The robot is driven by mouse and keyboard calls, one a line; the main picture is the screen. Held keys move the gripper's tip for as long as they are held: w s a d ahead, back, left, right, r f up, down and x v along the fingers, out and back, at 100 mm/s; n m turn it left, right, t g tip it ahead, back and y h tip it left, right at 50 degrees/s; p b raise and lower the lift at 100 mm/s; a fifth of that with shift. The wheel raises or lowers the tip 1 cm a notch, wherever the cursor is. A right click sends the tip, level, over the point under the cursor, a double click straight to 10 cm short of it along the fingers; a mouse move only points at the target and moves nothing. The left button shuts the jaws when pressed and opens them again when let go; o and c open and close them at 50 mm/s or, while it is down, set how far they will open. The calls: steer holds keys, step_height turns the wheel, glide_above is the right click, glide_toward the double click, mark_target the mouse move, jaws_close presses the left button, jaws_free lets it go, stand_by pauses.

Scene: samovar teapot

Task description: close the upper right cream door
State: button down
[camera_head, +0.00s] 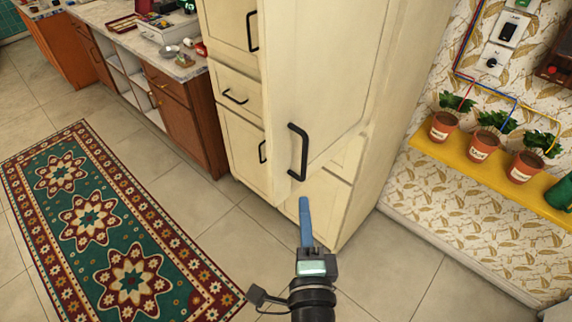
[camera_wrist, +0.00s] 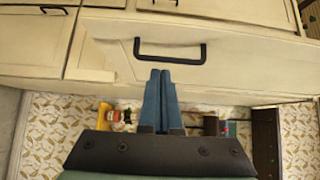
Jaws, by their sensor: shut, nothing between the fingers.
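The upper right cream door (camera_head: 335,80) stands partly open, swung out from the tall cream cabinet. Its black bar handle (camera_head: 298,152) is near the door's lower left edge. The same door (camera_wrist: 220,70) and handle (camera_wrist: 170,50) fill the upper middle of the wrist view. My gripper (camera_head: 305,202) has blue fingers that are shut with nothing between them. In the head view it is just below the handle. In the wrist view the fingertips (camera_wrist: 160,72) point at the door close beside the handle; I cannot tell whether they touch it.
Other cream doors and a drawer (camera_head: 237,95) on the cabinet's left look shut. A yellow shelf (camera_head: 440,160) with potted plants (camera_head: 480,145) is on the right wall. A patterned rug (camera_head: 100,220) lies at left. The tiled floor (camera_head: 210,240) around the cabinet is clear.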

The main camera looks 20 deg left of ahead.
mark_target(285, 158)
steer(key=p+x, duration=0.1)
steer(key=x, duration=0.1)
steer(key=a+p+x, duration=0.1)
steer(key=x, duration=0.5)
steer(key=shift+s+a+r+p, duration=0.15)
steer(key=shift+s+a+p, duration=0.1)
steer(key=shift+a+p, duration=0.2)
steer(key=shift+w+a, duration=0.2)
steer(key=shift+a, duration=0.4)
